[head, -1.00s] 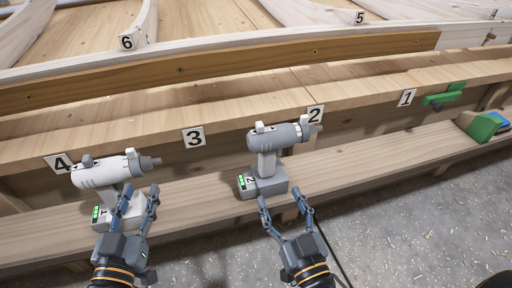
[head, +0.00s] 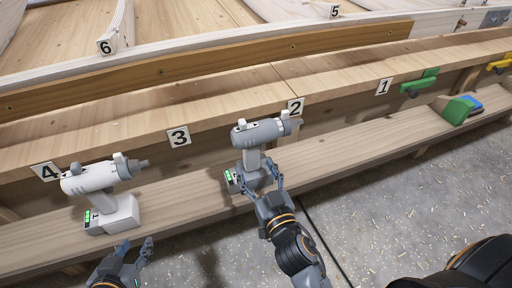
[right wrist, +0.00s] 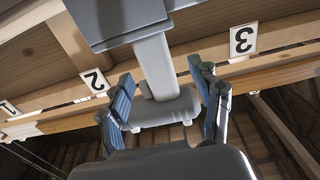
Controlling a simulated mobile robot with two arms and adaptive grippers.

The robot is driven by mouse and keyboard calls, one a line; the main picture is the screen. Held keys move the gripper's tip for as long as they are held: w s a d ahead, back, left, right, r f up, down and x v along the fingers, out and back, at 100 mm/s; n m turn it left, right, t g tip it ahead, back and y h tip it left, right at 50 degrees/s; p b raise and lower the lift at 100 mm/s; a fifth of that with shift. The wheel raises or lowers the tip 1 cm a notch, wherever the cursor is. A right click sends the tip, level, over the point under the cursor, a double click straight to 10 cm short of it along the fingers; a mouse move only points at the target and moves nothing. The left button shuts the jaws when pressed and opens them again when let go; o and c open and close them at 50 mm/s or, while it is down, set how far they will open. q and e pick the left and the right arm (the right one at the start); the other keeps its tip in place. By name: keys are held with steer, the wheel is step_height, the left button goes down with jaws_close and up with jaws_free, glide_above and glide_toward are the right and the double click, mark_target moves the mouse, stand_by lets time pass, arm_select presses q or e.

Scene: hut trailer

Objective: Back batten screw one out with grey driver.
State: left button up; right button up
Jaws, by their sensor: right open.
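The grey driver (head: 262,134) stands upright on its battery base on the lower ledge, near label 2, its nose pointing right. My right gripper (head: 263,183) is open at the driver's base and lower handle. In the right wrist view, the grey driver's handle (right wrist: 154,66) shows between the two spread fingers (right wrist: 168,104), with no clear contact. My left gripper (head: 134,250) is open and empty at the bottom edge, below the white driver. A brown batten (head: 200,70) runs along the back with small dark screw heads in it; a screw (head: 157,77) shows near its middle.
A white driver (head: 92,180) stands on the ledge at left, near label 4 (head: 46,171). Green clamp (head: 420,84) and green-blue block (head: 462,108) sit at right. The ledge (head: 340,150) between the grey driver and the block is clear.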

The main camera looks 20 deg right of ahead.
mark_target(254, 162)
steer(key=w, duration=0.5)
steer(key=shift+d+f, duration=0.1)
steer(key=shift+f, duration=0.2)
steer(key=shift+c, duration=0.2)
jaws_close()
steer(key=shift+r, duration=0.15)
